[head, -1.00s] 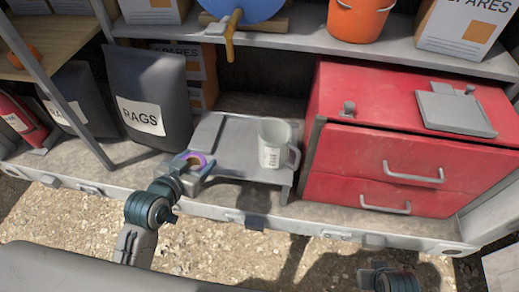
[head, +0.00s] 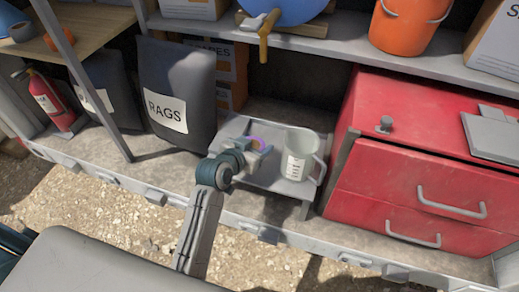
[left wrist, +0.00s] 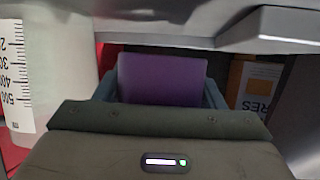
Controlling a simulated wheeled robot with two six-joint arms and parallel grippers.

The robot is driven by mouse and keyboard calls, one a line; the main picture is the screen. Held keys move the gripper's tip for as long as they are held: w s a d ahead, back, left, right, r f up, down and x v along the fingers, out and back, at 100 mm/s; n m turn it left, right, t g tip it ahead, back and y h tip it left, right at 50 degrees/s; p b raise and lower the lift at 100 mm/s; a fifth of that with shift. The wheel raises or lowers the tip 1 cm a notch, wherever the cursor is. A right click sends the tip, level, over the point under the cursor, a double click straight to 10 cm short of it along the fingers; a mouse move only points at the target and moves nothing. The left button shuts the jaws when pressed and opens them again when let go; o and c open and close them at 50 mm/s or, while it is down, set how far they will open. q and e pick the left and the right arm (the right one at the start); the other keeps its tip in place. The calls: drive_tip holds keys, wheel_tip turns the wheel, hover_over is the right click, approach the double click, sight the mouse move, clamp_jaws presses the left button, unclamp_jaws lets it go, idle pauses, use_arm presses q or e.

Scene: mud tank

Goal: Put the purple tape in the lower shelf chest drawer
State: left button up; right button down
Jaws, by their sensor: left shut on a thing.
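The purple tape (head: 259,142) is a small ring with an orange-brown inside edge. My left gripper (head: 253,146) is shut on it, over the back left part of a low grey stand (head: 283,185). I cannot tell whether the tape is clear of the stand. In the left wrist view the purple tape (left wrist: 160,78) fills the space between the fingers. The red chest on the lower shelf has an upper drawer (head: 415,195) and a lower drawer (head: 375,221), both shut, with metal handles. My right gripper is not in view.
A whitish mug (head: 301,160) with markings stands on the grey stand, just right of my left gripper. A dark RAGS bag (head: 178,85) stands to the left. The upper shelf (head: 330,45) overhangs behind, holding an orange bucket (head: 408,25). A fire extinguisher (head: 48,98) stands far left.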

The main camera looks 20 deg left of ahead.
use_arm(q)
drive_tip(key=shift+w+d+f, duration=0.1)
drive_tip(key=shift+w+d, duration=0.25)
drive_tip(key=shift+w, duration=0.4)
drive_tip(key=shift+f+b, duration=0.35)
drive_tip(key=shift+f, duration=1.55)
drive_tip(key=o, duration=1)
drive_tip(key=shift+r, duration=0.1)
